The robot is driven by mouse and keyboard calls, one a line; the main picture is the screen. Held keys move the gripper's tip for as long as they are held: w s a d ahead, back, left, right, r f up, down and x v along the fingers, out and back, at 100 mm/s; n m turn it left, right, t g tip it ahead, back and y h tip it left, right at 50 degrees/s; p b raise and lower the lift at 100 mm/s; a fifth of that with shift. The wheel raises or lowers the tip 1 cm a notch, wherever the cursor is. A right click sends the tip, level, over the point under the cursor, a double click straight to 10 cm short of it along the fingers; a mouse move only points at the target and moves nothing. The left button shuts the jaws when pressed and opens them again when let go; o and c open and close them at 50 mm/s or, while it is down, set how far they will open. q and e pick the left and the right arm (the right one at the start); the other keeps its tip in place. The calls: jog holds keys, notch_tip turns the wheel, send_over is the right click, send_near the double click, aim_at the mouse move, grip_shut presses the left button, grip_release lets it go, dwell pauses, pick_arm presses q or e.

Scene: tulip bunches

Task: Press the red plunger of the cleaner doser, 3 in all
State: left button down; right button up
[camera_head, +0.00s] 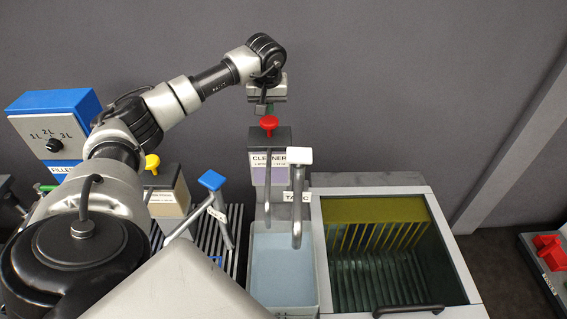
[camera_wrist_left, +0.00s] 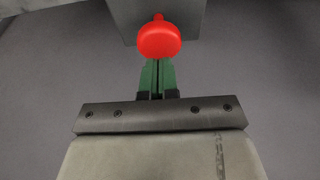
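The cleaner doser (camera_head: 270,168) is a box with a dark top, a lilac label reading CLEANER and a spout at its front. Its red plunger (camera_head: 268,122) stands up from the top and also shows in the left wrist view (camera_wrist_left: 159,40). My left gripper (camera_head: 266,106) is just above the plunger in the head view, with its green fingers (camera_wrist_left: 157,76) together and nothing between them. In the left wrist view the plunger head is just beyond the fingertips; I cannot tell whether they touch. My right gripper is not in view.
A bucket (camera_head: 257,228) with pale blue content stands below the spouts. A white-topped tap (camera_head: 299,156) and a blue-topped tap (camera_head: 211,180) are near. A yellow plunger (camera_head: 152,163) tops another doser. A blue-topped filler box (camera_head: 55,105) stands left, a glass-lidded tank (camera_head: 385,250) right.

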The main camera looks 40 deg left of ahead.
aim_at(269, 121)
pick_arm(q)
jog(key=shift+f, duration=0.15)
jog(key=shift+f+b, duration=1.35)
jog(key=shift+f, duration=1.05)
notch_tip(269, 121, up, 8)
jog(key=p, duration=0.6)
jog(key=shift+r, duration=0.1)
